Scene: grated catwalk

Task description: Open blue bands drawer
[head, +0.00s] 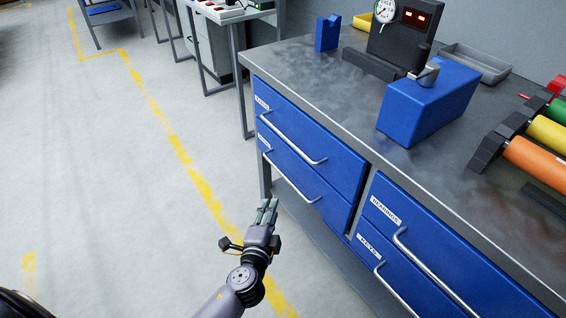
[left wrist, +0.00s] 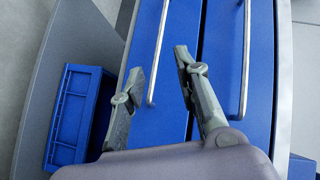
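The bench has blue drawers with silver bar handles. The upper left drawer (head: 310,146) has a small label (head: 262,102) that may read BANDS, too small to be sure. The lower left drawer (head: 305,182) sits under it; its label is also unclear. Both drawers are shut. My left gripper (head: 268,204) is in front of the lower left drawer, left of its handle (head: 292,177). In the left wrist view its fingers (left wrist: 160,70) are apart and empty, with a drawer handle (left wrist: 157,52) showing between and beyond them. My right gripper is not in view.
Right of these are drawers labelled BEARINGS (head: 425,245) and KEYS (head: 395,275). The grey benchtop (head: 330,95) holds a blue block (head: 430,100), a gauge stand and coloured rolls. A blue bin (left wrist: 75,115) sits beside the drawers in the left wrist view. The floor left is clear.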

